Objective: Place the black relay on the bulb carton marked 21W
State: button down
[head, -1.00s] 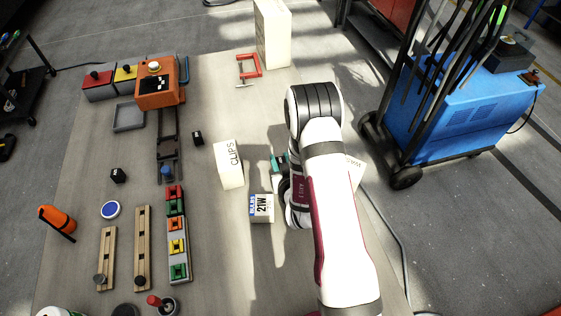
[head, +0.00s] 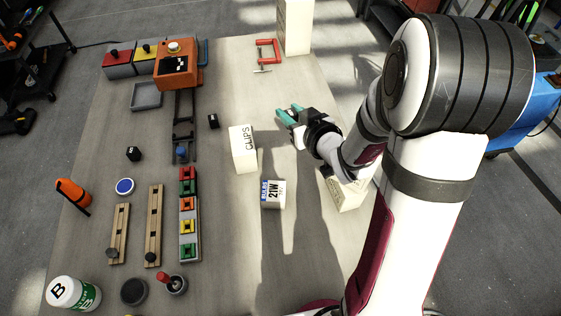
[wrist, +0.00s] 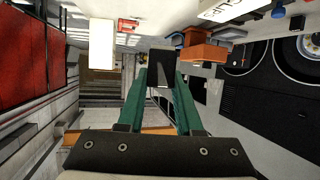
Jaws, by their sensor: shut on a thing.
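My gripper (head: 290,117) has teal fingers and is held above the table, right of the white CLIPS box. It also shows in the wrist view (wrist: 160,80), where its fingertips are closed on a black block (wrist: 160,62), which looks like the black relay. In the head view the held block is small and mostly hidden by the fingers. The bulb carton marked 21W (head: 273,195), pale with a blue label strip, stands on the table below and left of my gripper. Its visible top looks bare.
The CLIPS box (head: 243,149) stands close to the 21W carton. Another pale carton (head: 347,194) is at the right, partly behind my arm. Small black blocks (head: 213,121) (head: 133,153) lie left. A red clamp (head: 268,52) and tall white box (head: 295,25) stand at the back.

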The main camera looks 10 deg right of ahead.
aim_at(274, 191)
jog(key=s+a+f+n+g+y, duration=0.3)
jog(key=s+a+n+y, duration=0.3)
jog(key=s, duration=0.3)
jog(key=f, duration=0.9)
jog(key=shift+s+d, duration=0.1)
jog(key=shift+s, duration=0.2)
jog(key=shift+f, duration=0.1)
jog(key=c, duration=0.6)
grip_release()
jog(key=shift+f, duration=0.1)
jog(key=shift+d+r+g, duration=0.1)
jog(key=shift+r+g, duration=0.15)
jog(key=shift+g, duration=0.05)
jog(key=v, duration=1.2)
jog(key=shift+f, duration=0.25)
